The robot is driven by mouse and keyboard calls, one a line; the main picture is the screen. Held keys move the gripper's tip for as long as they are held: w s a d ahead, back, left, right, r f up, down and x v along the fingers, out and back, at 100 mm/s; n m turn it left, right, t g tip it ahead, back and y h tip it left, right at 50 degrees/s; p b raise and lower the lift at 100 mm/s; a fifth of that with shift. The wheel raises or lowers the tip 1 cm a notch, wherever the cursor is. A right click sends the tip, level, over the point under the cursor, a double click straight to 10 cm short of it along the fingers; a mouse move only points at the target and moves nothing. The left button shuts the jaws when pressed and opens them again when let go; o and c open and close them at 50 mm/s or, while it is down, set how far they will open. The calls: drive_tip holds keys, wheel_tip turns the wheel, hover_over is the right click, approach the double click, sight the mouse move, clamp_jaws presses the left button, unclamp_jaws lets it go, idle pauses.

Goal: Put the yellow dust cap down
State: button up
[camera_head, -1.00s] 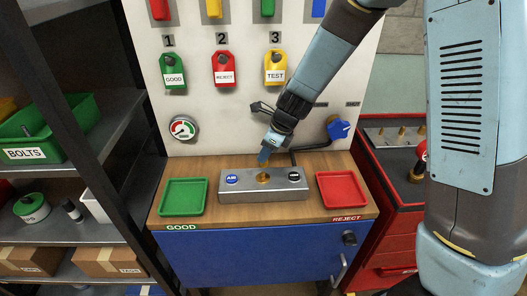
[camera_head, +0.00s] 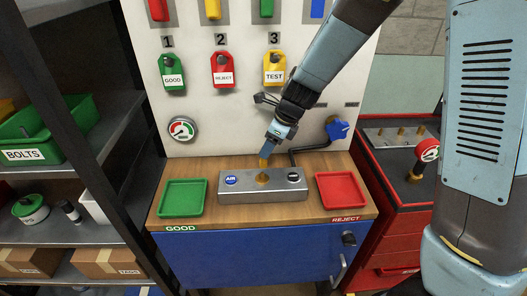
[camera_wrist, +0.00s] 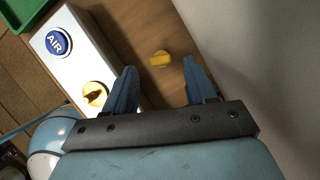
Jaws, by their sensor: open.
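The metal block (camera_head: 240,190) carries a round brass-yellow fitting (camera_wrist: 95,94) with a dark centre, and a blue AIR button (camera_wrist: 57,42).
A green tray (camera_head: 163,211) stands left of the block and a red tray (camera_head: 362,203) right of it. Behind rises a white panel (camera_head: 213,130) with hanging tags, a gauge (camera_head: 181,130) and a blue valve handle (camera_head: 338,130). A red cabinet (camera_head: 385,225) is at right.

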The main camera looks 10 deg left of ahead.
drive_tip(key=s+d+r, duration=0.1)
drive_tip(key=s+d, duration=0.1)
drive_tip(key=d, duration=1)
drive_tip(key=shift+d+r, duration=0.2)
drive_tip(key=shift+d, duration=0.05)
drive_tip(key=s+d+r+n+t+h, duration=0.2)
drive_tip(key=s+d+r+n, duration=0.6)
drive_tip(key=d+r+n, duration=0.2)
drive_tip(key=s+d+r+n+t+h, duration=0.2)
drive_tip(key=s+d+r+n, duration=0.6)
drive_tip(key=d+r+n, duration=0.1)
wheel_tip(320, 180, up, 3)
drive_tip(key=shift+s+d+f+n+t+h, duration=0.2)
drive_tip(key=shift+d+n+t+h, duration=0.15)
drive_tip(key=shift+d, duration=0.25)
